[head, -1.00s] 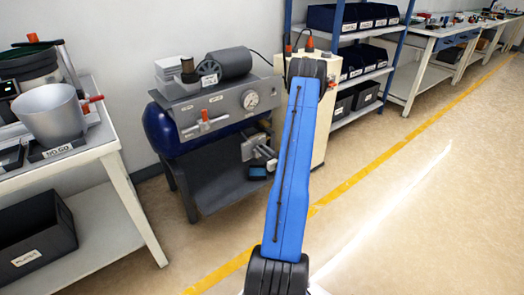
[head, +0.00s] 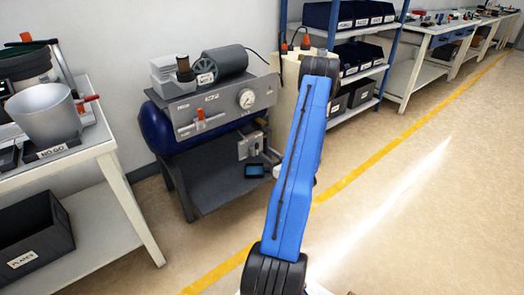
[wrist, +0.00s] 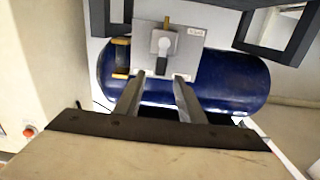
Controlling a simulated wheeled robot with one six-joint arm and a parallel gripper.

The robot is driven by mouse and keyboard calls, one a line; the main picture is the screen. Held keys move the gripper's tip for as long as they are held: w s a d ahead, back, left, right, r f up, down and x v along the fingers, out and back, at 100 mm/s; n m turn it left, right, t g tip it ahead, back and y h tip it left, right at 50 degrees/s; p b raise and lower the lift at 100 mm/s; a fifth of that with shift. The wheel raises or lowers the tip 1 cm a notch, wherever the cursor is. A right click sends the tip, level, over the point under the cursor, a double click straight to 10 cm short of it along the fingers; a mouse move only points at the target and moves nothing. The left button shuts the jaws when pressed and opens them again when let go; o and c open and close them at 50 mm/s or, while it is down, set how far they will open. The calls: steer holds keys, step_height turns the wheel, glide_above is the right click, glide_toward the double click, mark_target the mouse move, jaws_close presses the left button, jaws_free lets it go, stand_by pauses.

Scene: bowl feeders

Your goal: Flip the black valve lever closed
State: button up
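A grey plate (wrist: 185,45) carrying a small valve (wrist: 162,44) is in front of the blue tank (wrist: 235,80) in the wrist view. A brass stem rises from the valve, and a pale grey piece sits at its middle. The plate also shows in the head view (head: 250,144), left of my blue arm. My gripper is mostly hidden behind the arm there.
The compressor's front panel (head: 225,110) carries an orange-handled lever (head: 201,119) and a round gauge (head: 247,98). A dark frame (wrist: 243,25) lies to the upper right in the wrist view. A white bench (head: 115,185) stands at left; the floor at right is clear.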

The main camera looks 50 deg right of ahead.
steer(key=v, duration=1)
steer(key=shift+s, duration=0.3)
steer(key=shift+a, duration=0.15)
